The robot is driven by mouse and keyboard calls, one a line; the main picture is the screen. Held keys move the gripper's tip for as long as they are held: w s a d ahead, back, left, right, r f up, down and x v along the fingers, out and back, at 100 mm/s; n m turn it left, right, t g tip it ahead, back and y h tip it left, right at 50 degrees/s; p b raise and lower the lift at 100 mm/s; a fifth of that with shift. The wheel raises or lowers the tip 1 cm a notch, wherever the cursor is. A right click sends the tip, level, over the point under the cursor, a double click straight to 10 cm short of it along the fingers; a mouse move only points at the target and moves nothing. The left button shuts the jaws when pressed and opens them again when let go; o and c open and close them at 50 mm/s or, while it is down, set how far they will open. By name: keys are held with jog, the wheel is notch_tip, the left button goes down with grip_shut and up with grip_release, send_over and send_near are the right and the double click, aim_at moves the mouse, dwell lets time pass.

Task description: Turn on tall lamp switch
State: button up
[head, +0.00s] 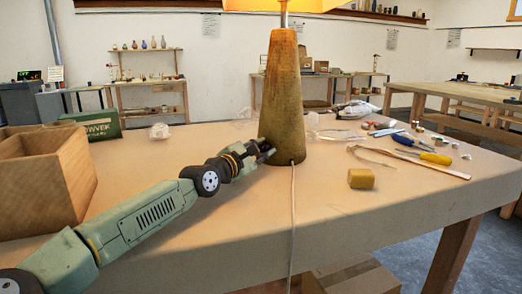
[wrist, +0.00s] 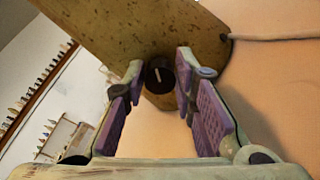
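The tall lamp has a tapered brown base (head: 283,95) standing on the table, with a bright yellow-orange shade (head: 270,4) cut off by the top edge. The base also fills the upper part of the wrist view (wrist: 130,35). Its switch, a round black knob with a pale line (wrist: 158,78), sits low on the base; in the head view it is hidden by my gripper (head: 266,152). My gripper is open in the wrist view (wrist: 160,72), with one purple-padded finger on each side of the knob. I cannot tell whether the fingertips touch it.
A pale cord (head: 293,215) runs from the base over the table's front edge. A wooden box (head: 45,190) and a green box (head: 95,124) are at left. A yellow block (head: 360,179) and screwdrivers (head: 425,155) lie at right. The front middle is clear.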

jog(key=o, duration=0.4)
jog(key=shift+c, duration=0.2)
jog(key=v, duration=1.2)
